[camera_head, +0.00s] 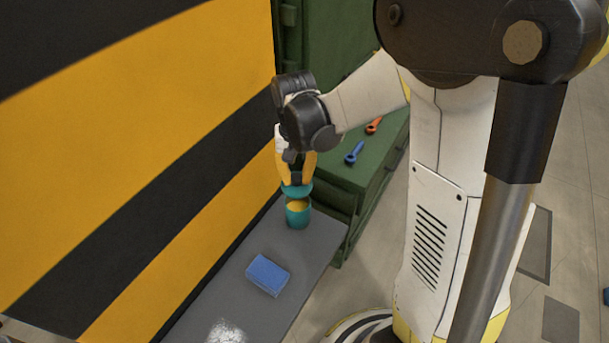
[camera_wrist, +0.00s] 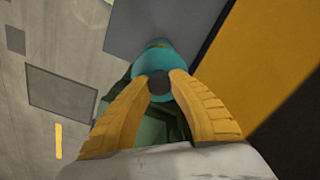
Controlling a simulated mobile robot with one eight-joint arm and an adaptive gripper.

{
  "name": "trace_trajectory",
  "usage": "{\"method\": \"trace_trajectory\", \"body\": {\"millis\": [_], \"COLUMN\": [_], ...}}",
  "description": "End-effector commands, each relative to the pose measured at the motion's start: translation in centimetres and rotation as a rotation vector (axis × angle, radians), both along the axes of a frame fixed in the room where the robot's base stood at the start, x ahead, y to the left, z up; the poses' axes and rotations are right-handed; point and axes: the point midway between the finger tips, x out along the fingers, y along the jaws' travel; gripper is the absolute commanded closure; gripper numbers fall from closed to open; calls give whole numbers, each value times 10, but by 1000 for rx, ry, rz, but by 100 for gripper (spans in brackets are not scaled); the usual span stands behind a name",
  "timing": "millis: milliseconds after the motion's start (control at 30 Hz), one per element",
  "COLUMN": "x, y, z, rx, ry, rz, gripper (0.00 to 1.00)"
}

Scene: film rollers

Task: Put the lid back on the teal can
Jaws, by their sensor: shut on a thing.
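The teal can (camera_head: 298,215) stands upright on the grey bench, near its far right end. Its open top shows something yellow inside. My gripper (camera_head: 297,182) is above the can, its yellow fingers shut on the teal lid (camera_head: 297,190). The lid looks a little above the can's rim, with a small gap showing. In the wrist view my gripper (camera_wrist: 160,84) holds the lid (camera_wrist: 152,62) by a dark knob between the fingertips. The lid hides most of the can there.
The grey bench (camera_head: 227,278) carries a blue block (camera_head: 268,275) and a white patch (camera_head: 224,332). A striped yellow and black wall (camera_head: 200,110) runs close beside the can. A green cabinet (camera_head: 375,185) on the right bears a blue tool (camera_head: 354,153) and an orange tool (camera_head: 374,125).

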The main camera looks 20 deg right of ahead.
Motion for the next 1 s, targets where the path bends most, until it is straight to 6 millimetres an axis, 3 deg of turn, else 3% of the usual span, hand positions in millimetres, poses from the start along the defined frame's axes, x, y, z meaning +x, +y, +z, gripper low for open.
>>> {"method": "trace_trajectory", "body": {"millis": [600, 1000], "x": [0, 0], "y": [0, 0], "z": [-58, -60], "rx": [0, 0], "ry": [0, 0], "rz": [0, 0], "gripper": [100, 100]}}
